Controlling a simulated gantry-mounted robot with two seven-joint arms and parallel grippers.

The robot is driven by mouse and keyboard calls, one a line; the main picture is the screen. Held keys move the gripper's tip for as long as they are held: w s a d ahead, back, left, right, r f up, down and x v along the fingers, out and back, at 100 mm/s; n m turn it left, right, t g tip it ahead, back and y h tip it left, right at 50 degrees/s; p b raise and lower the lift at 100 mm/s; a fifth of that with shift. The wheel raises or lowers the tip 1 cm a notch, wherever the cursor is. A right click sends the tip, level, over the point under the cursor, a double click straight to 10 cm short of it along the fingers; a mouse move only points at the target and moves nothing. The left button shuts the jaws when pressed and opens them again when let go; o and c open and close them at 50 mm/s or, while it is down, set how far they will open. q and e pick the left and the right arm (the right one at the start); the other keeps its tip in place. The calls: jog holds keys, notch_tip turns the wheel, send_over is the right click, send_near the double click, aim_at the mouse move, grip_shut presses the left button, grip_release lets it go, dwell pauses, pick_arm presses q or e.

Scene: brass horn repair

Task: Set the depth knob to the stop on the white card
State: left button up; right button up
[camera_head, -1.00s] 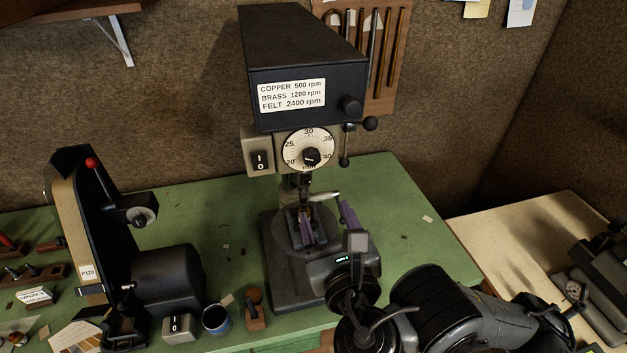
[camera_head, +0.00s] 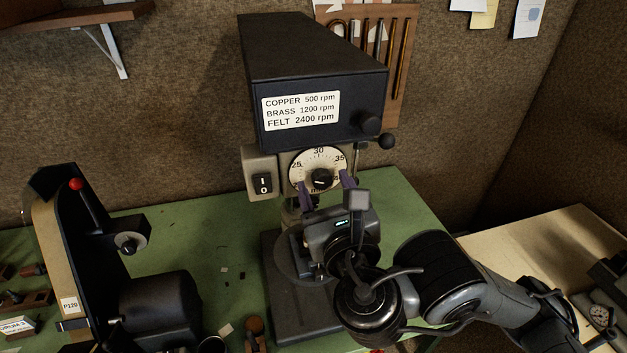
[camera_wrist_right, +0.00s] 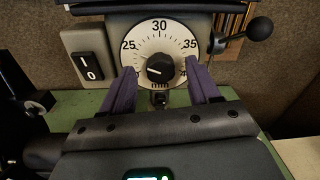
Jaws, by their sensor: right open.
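The depth knob (camera_head: 321,180) is a small black knob at the centre of a round white dial (camera_head: 319,160) on the drill press; the wrist view shows knob (camera_wrist_right: 160,68) and dial (camera_wrist_right: 160,42) close up. A pale line on the knob points roughly left; its exact reading is unclear. My right gripper (camera_head: 328,188) is open and empty, its purple fingers just below and either side of the knob, apparently apart from it. They hide some lower dial numbers. A white card (camera_head: 301,110) on the drill head lists copper, brass and felt speeds; I see no depth stop on it. My left gripper is out of view.
A rocker switch (camera_head: 263,184) sits left of the dial. A black ball-ended lever (camera_head: 387,141) stands out at right. A belt sander (camera_head: 75,240) stands at the left of the green bench (camera_head: 408,210). Papers (camera_head: 528,18) hang on the wall.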

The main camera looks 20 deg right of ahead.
jog(key=shift+w, duration=0.45)
jog(key=shift+d, duration=0.1)
jog(key=shift+c, duration=0.2)
jog(key=c, duration=1)
jog(key=shift+m, duration=0.3)
